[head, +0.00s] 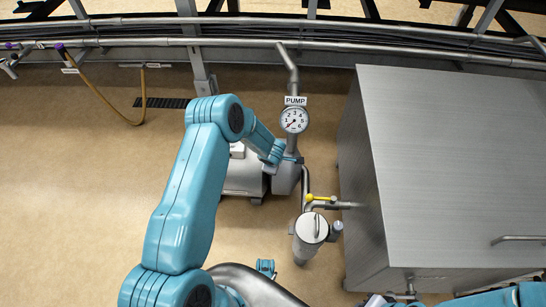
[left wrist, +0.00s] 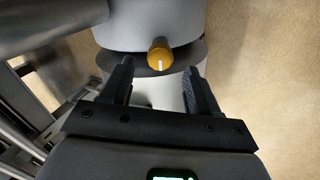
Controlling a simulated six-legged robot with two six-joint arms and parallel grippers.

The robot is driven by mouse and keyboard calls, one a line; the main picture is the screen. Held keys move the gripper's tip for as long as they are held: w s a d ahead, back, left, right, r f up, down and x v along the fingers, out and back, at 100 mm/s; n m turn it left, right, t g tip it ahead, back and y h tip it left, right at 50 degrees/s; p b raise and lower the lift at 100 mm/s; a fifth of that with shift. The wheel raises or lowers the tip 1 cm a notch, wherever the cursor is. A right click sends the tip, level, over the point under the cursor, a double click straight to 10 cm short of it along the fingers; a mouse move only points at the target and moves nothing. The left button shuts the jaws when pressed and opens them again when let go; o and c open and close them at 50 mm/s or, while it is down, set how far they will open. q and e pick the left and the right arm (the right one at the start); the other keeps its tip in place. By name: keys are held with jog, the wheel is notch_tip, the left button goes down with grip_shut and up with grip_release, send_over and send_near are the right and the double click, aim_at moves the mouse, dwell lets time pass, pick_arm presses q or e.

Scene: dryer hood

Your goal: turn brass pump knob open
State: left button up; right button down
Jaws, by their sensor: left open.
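The brass knob (left wrist: 160,54) shows in the left wrist view on a grey rounded housing, with a white line on its face running toward the lower edge of the picture. My left gripper (left wrist: 158,72) is open, one finger to each side. The knob lies between and just beyond the fingertips, and I see no contact. In the head view my left gripper (head: 291,159) is at the pump pipe below the round gauge (head: 294,120) marked PUMP; the knob cannot be made out there. My right arm (head: 500,297) enters at the lower right; its jaws cannot be made out.
A large steel cabinet (head: 455,150) stands right of the pump. A lidded steel canister (head: 309,240) and a yellow-handled valve (head: 319,198) are below my left gripper. Pipes (head: 200,41) run along the back. The floor on the left is mostly clear.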

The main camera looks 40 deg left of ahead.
pick_arm(q)
jog(key=p+v, duration=0.3)
jog(key=v, duration=1)
jog(key=shift+r, duration=0.15)
